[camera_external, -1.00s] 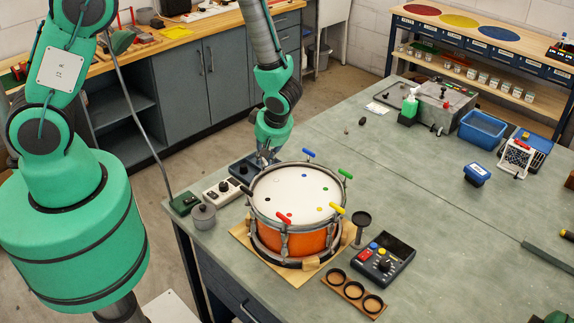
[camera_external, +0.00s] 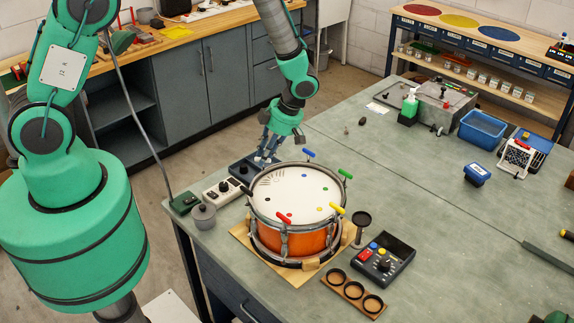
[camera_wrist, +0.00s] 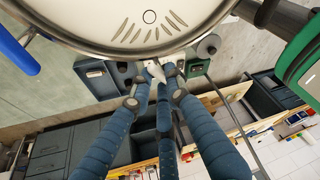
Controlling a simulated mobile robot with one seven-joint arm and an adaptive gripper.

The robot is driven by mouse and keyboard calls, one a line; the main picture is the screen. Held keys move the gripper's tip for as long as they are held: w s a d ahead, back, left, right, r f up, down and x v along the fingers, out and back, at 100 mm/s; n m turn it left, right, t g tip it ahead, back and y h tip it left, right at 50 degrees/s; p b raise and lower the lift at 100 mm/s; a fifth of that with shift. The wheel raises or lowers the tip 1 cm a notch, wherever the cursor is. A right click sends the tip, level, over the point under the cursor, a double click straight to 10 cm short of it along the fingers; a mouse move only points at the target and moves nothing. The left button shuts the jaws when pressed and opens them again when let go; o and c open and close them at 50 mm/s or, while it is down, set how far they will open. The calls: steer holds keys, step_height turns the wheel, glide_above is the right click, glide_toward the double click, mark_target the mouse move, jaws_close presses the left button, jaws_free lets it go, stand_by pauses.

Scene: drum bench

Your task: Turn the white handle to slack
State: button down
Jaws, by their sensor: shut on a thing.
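The drum (camera_external: 305,240) has an orange shell and a white head (camera_external: 300,200); its rim also shows in the wrist view (camera_wrist: 60,35). Coloured handles stand around it: blue (camera_external: 309,153), green (camera_external: 345,174), yellow (camera_external: 337,210), red (camera_external: 284,218) and black (camera_external: 246,190). The white handle (camera_wrist: 155,72) is between my gripper's fingertips at the rim, partly covered by them. In the outside view I cannot make it out clearly. My gripper (camera_external: 263,158) reaches down at the drum's far-left rim, shut on the white handle. Short dark lines fan out on the head near it.
A blue-grey box (camera_external: 240,168), a white switch box (camera_external: 221,190) and a grey canister (camera_external: 203,217) stand left of the drum. A black cup stand (camera_external: 361,222), a button panel (camera_external: 383,259) and a tray of rings (camera_external: 354,295) are to the right.

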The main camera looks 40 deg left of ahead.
steer(key=shift+n, duration=0.5)
steer(key=c, duration=1.7)
jaws_free()
steer(key=shift+a, duration=0.1)
steer(key=shift+o, duration=0.2)
